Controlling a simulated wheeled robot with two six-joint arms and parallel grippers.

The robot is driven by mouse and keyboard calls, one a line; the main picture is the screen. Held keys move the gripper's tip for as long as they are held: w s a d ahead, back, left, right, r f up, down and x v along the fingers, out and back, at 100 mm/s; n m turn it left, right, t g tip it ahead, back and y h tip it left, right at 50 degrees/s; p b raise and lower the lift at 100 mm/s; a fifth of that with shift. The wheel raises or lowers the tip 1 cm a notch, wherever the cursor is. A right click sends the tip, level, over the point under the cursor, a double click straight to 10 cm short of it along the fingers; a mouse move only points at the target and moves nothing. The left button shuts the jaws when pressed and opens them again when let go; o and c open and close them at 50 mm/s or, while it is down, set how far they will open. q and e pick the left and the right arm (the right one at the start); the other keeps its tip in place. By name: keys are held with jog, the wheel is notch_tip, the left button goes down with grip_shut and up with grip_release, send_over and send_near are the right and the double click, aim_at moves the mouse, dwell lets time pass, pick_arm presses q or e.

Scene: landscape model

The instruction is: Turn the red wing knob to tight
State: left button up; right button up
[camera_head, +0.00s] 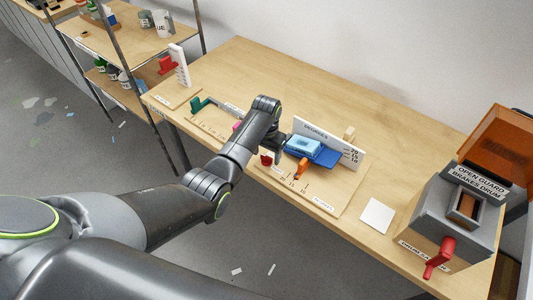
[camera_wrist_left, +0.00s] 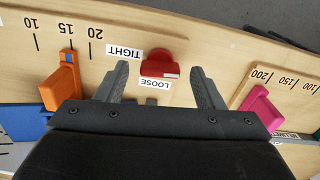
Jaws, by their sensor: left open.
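The red wing knob (camera_wrist_left: 160,65) sits on the wooden board between my left gripper's fingertips in the left wrist view. A TIGHT label (camera_wrist_left: 124,51) lies to its left in that view and a LOOSE label (camera_wrist_left: 156,85) just below it. The knob's wide bar lies nearly level in that picture, with a small pale mark at its lower right. My left gripper (camera_wrist_left: 160,69) is open, one finger on each side of the knob with gaps. In the head view the knob (camera_head: 265,160) shows small beside my left wrist. My right gripper is not in view.
An orange slider (camera_wrist_left: 62,82) and a pink handle (camera_wrist_left: 258,108) flank my gripper. The head view shows a blue block (camera_head: 303,145) behind, a grey box with a red crank (camera_head: 440,257) at right, and a white square (camera_head: 377,215). The back of the table is clear.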

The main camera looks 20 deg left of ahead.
pick_arm(q)
jog(key=shift+f, duration=0.3)
jog(key=c, duration=1)
jog(key=shift+r+m+p, duration=0.2)
jog(key=shift+m+p, duration=0.15)
jog(key=shift+m, duration=0.05)
jog(key=shift+f+m, duration=0.15)
jog(key=shift+m, duration=0.25)
jog(key=o, duration=1)
